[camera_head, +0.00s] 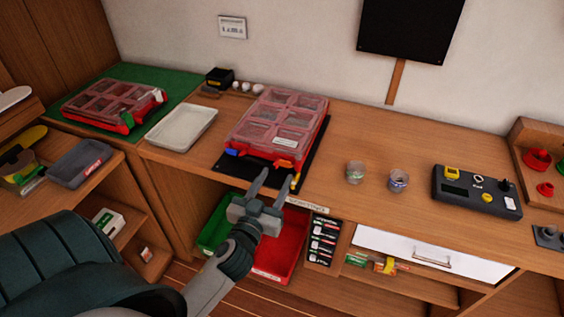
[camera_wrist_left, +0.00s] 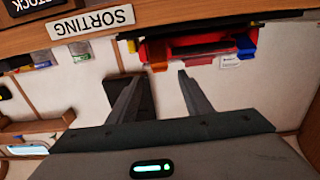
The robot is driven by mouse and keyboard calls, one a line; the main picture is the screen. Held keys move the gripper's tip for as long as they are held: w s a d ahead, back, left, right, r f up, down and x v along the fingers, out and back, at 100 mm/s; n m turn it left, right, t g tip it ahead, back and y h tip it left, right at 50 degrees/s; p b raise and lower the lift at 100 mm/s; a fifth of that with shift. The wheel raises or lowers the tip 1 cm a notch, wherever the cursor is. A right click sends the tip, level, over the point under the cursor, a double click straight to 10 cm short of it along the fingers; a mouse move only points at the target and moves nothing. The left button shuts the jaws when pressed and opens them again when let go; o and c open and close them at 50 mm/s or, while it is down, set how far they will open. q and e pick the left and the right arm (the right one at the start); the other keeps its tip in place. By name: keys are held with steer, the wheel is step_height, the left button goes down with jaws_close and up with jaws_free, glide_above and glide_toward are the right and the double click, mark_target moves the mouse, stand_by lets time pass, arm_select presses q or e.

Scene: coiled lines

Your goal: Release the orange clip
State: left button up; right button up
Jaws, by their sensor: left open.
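The orange clip (camera_head: 284,164) is at the right end of the front of the red organizer box with clear lid compartments (camera_head: 236,133). A blue clip (camera_head: 231,152) is at the left end of the same front. My left gripper (camera_head: 279,174) is open and empty, its fingers pointing at the box front near the orange clip. In the left wrist view, which is upside down, the orange clip (camera_wrist_left: 159,66) shows just beyond and between the open fingertips (camera_wrist_left: 161,75). Whether a finger touches it I cannot tell. My right gripper is not in view.
A black mat (camera_head: 255,176) lies under the box. A white tray (camera_head: 181,129) and a second red box on a green mat (camera_head: 80,83) are to the left. Two small jars (camera_head: 398,181) stand to the right. Red and green bins (camera_head: 280,250) sit below the table edge.

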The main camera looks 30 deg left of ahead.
mark_target(284, 163)
arm_select(q)
steer(key=p+x, duration=0.1)
steer(key=x, duration=0.4)
steer(key=shift+w, duration=0.45)
steer(key=shift+f, duration=0.1)
steer(key=c, duration=1.1)
